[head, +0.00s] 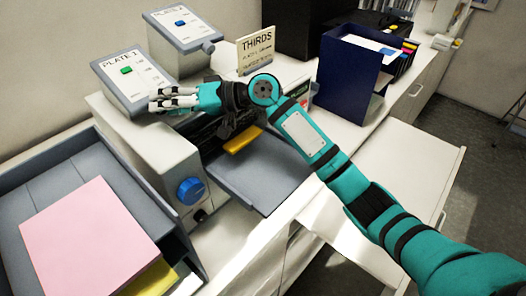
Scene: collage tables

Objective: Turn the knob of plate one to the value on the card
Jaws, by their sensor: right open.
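A grey box labelled PLATE 1 (112,62) with a green button or knob (126,70) stands at the back left, its sloping face towards me. A blue round knob (190,190) sits on the front of a pale machine (150,150). My left gripper is out of view.
A PLATE 2 box (193,42) with a blue button stands behind. A grey tray (90,160) holds pink paper (90,235) at left. A grey shelf (262,175) juts from the machine's front. A navy file holder (350,80) stands to the right.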

